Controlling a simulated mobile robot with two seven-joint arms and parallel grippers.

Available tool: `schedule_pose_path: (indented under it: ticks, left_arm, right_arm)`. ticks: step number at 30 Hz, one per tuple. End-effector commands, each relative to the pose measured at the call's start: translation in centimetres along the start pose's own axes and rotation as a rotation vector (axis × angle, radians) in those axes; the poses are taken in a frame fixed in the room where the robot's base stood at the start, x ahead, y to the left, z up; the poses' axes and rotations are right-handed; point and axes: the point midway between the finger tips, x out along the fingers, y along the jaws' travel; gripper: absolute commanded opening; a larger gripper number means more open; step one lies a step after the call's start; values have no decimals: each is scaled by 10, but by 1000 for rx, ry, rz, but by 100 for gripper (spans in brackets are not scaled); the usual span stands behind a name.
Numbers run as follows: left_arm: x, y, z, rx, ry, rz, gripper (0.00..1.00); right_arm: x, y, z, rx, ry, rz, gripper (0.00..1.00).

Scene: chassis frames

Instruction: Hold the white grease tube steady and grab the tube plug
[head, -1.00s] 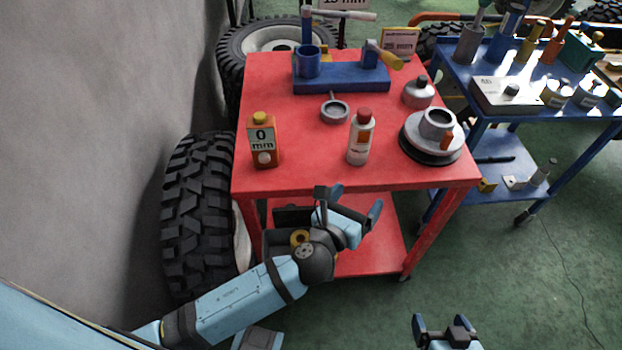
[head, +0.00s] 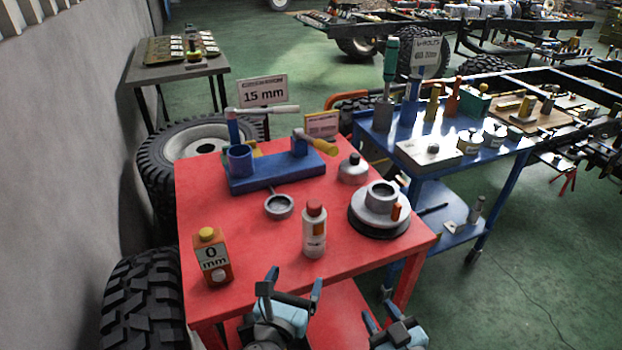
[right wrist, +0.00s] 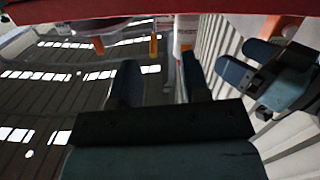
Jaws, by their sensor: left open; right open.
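The white grease tube (head: 314,238) stands upright near the front of the red table. Its red plug (head: 314,208) is on top. In the right wrist view the white tube (right wrist: 185,34) shows partly at the top, beyond the table edge; I cannot make out its plug there. My left gripper (head: 293,284) is open and empty, at the table's front edge, just in front of and left of the tube. My right gripper (head: 379,316) is open and empty, in front of the table and right of the tube. Neither touches the tube.
A blue cart (head: 488,161) stands behind right.

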Motion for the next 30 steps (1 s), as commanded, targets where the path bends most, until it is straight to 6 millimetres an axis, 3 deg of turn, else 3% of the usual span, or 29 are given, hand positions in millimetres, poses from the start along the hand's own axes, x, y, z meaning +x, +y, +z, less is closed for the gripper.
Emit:
schedule_pose_path:
  ticks: [1,6,15,21,27,30]
  left_arm:
    - [0,0,0,0,0,0,86]
    - [0,0,0,0,0,0,86]
    - [0,0,0,-1,0,0,86]
    - [0,0,0,-1,0,0,86]
    - [0,0,0,-1,0,0,86]
    - [0,0,0,-1,0,0,86]
  right_arm:
    - [18,0,-21,-48,85,-21,43]
    - [61,-13,-86,-206,365,-115,43]
    - [99,-50,-177,-521,790,-384,43]
    - [111,-70,-208,-764,990,-629,43]
    - [122,-74,-219,-1036,1095,-913,43]
    - [124,-90,-223,-1243,1185,-1040,43]
